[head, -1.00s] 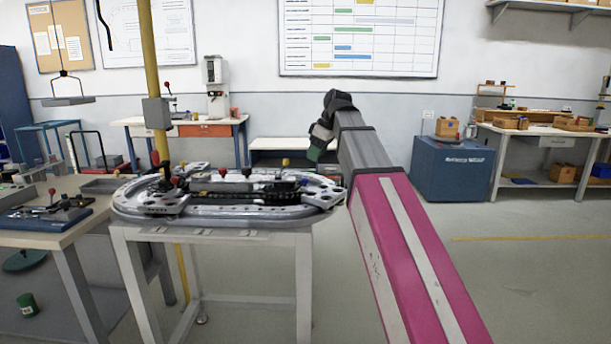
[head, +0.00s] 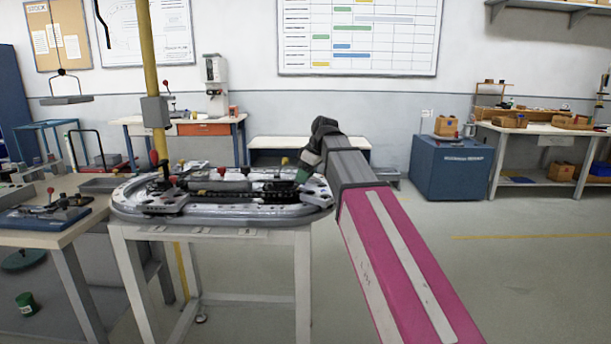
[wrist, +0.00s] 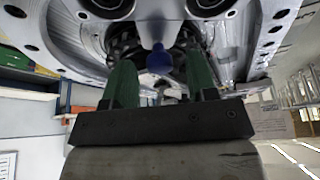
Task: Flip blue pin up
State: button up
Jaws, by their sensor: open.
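The blue pin (wrist: 159,60) shows in the wrist view, its rounded blue head lying between the two green fingers of my gripper (wrist: 158,72). The fingers are spread, with a visible gap on each side of the pin. I cannot tell whether the pin is tilted or upright. In the head view my gripper (head: 302,175) is at the right end of the grey oval ring track (head: 215,211), close over it. The blue pin cannot be made out in the head view.
The track sits on a white-legged stand (head: 304,270). Red and yellow knobs stick up from it. A yellow post (head: 152,60) rises behind it. A workbench (head: 40,238) with fixtures stands at the left. The floor to the right is clear.

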grip_shut()
jog(key=shift+r, duration=0.95)
grip_release()
jog(key=shift+r, duration=0.1)
jog(key=v, duration=1)
jog(key=shift+r, duration=0.3)
jog(key=shift+s+d, duration=0.1)
jog(key=shift+d, duration=0.05)
